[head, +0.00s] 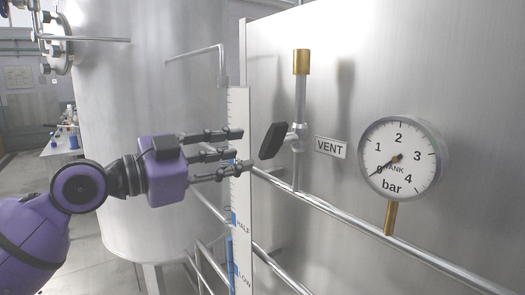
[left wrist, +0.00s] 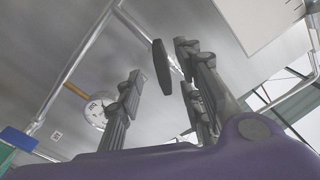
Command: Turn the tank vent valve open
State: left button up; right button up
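The tank vent valve has a black paddle handle (head: 273,140) on a steel body (head: 297,138), on a thin upright pipe with a brass cap (head: 301,62), beside the VENT label (head: 330,148). My left gripper (head: 240,150) is open just left of the handle, its fingers pointing at it and apart from it in the head view. In the left wrist view the black handle (left wrist: 162,67) shows edge-on beyond and between the spread fingers (left wrist: 160,90), with nothing held. The tank pressure gauge (head: 398,158) has its needle near 0. My right gripper is not in view.
A white level scale (head: 239,200) marked HALF and LOW stands behind my left fingers. A steel rail (head: 340,215) slopes down to the right below the valve. A large steel tank (head: 150,110) stands behind my left arm. A small table (head: 62,148) with bottles is far left.

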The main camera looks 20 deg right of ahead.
aim_at(263, 150)
pick_arm(q)
jog(key=p+x, duration=0.1)
jog(key=x, duration=0.5)
jog(key=shift+d+r, duration=0.15)
jog(key=shift+d, duration=0.05)
jog(key=shift+w+d+p, duration=0.15)
jog(key=shift+d+p, duration=0.15)
jog(key=shift+d, duration=0.05)
jog(key=shift+c, duration=0.6)
grip_shut()
